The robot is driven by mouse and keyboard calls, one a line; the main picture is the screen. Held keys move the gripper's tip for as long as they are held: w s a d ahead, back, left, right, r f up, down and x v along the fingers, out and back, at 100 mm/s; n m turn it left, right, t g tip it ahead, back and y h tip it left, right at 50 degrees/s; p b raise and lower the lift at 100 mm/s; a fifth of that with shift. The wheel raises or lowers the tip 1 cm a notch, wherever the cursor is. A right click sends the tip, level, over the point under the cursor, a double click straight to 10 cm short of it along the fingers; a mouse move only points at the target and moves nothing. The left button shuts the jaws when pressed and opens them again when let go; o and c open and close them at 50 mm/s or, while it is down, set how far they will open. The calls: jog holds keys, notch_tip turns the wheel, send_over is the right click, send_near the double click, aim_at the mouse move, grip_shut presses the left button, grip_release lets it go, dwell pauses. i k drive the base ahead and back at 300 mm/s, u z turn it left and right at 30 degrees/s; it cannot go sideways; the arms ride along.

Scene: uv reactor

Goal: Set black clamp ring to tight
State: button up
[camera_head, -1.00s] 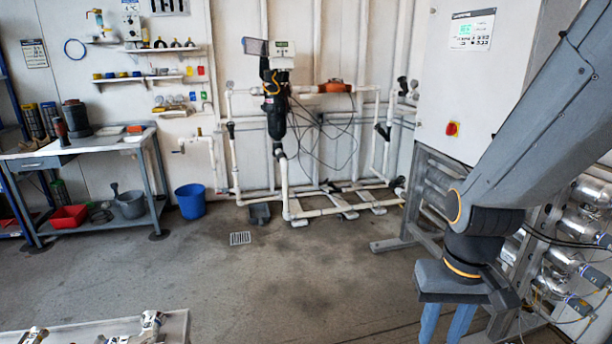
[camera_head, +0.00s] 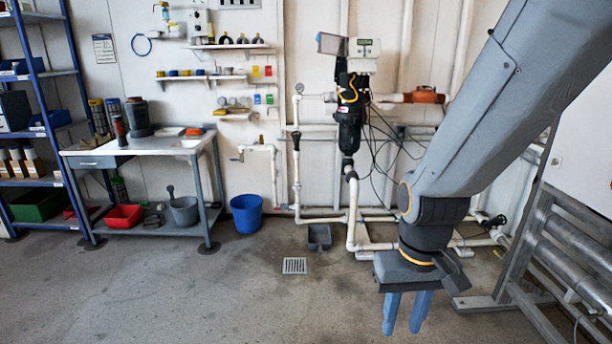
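The black UV reactor body (camera_head: 350,125) stands upright on white pipework against the back wall, with a grey-white control box (camera_head: 363,55) at its top. The black clamp ring cannot be told apart from the black body at this distance. My gripper (camera_head: 404,318) points down in the right half of the view, well in front of the reactor and lower in the picture. Its two blue fingers are apart with nothing between them. My arm covers part of the pipework to the right of the reactor.
A workbench (camera_head: 190,146) stands at the left, beside a blue shelf rack (camera_head: 49,72). A blue bucket (camera_head: 246,214) is between bench and pipework. A metal frame (camera_head: 550,240) stands at the right.

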aim_at(342, 117)
jog(key=z, duration=0.2)
jog(key=i, duration=1.8)
jog(key=z, duration=0.35)
jog(key=i, duration=1.55)
jog(key=z, duration=0.05)
